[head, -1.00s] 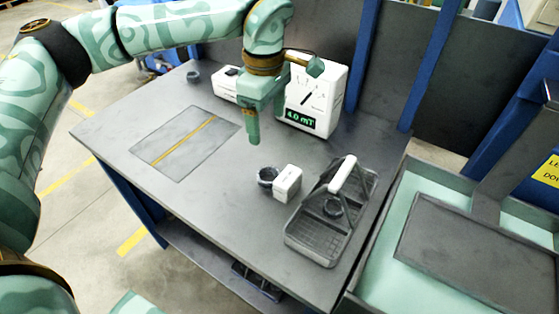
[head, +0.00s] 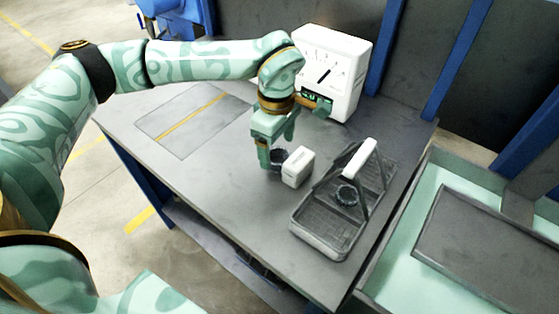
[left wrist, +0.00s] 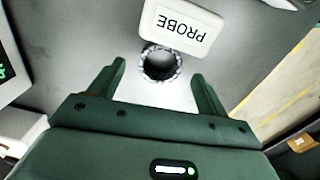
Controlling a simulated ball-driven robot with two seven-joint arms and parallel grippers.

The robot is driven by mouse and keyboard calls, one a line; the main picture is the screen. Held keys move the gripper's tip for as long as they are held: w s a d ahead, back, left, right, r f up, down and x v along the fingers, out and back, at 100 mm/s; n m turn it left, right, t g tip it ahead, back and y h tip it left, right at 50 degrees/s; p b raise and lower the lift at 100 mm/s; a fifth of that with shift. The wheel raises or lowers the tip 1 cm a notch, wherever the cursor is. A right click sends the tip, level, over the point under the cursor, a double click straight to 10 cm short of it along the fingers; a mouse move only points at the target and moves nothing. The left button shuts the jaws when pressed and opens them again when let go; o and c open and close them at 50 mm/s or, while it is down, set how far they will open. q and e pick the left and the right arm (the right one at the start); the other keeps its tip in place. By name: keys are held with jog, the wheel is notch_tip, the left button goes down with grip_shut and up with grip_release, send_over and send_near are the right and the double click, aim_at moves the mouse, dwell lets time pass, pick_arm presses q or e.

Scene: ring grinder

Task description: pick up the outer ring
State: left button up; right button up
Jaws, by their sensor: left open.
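A dark ring (head: 280,157) sits on the table against a white block; in the left wrist view the ring (left wrist: 160,66) shows a toothed edge and the block (left wrist: 174,27) is marked PROBE. My left gripper (head: 275,148) is open and points down at this ring. In the left wrist view the ring lies between the open fingertips of my left gripper (left wrist: 158,71), with gaps at both sides. A second dark ring (head: 346,195) sits in a handled tray (head: 325,238). I cannot tell from looks which is the outer ring. My right gripper is not in view.
The white PROBE block (head: 298,167) stands close to the right of my left gripper. A white meter box (head: 335,65) stands behind it. The table's left part, with a marked panel (head: 180,118), is clear. A pale bin (head: 400,260) is at the right.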

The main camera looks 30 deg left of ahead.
pick_arm(q)
notch_tip(320, 180, down, 3)
jog(key=shift+r, duration=0.35)
jog(key=c, duration=1.3)
jog(key=shift+o, duration=0.2)
jog(key=shift+r, duration=0.1)
